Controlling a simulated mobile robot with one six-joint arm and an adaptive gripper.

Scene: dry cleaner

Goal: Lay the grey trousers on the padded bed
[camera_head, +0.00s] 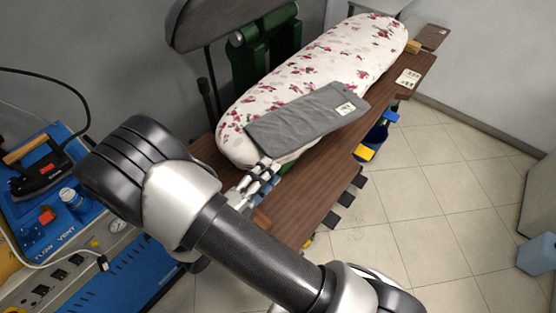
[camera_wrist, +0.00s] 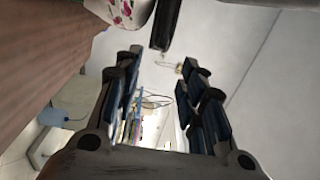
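The grey trousers (camera_head: 305,119) lie folded on the near part of the padded bed (camera_head: 328,59), which has a white cover with pink flowers. A white tag shows at the right end of the trousers. My gripper (camera_head: 262,176) is at the near end of the bed, just below the trousers' lower left corner in the head view. In the wrist view my gripper (camera_wrist: 157,95) has its fingers spread apart with nothing between them. A bit of the flowered cover (camera_wrist: 127,10) shows at the top of the wrist view. The trousers do not show there.
A blue machine (camera_head: 75,225) with an iron (camera_head: 42,165) on top stands at the left. A brown wooden board (camera_head: 310,190) runs along the bed's right side. A blue jug (camera_head: 537,253) is at the far right. The tiled floor on the right is mostly clear.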

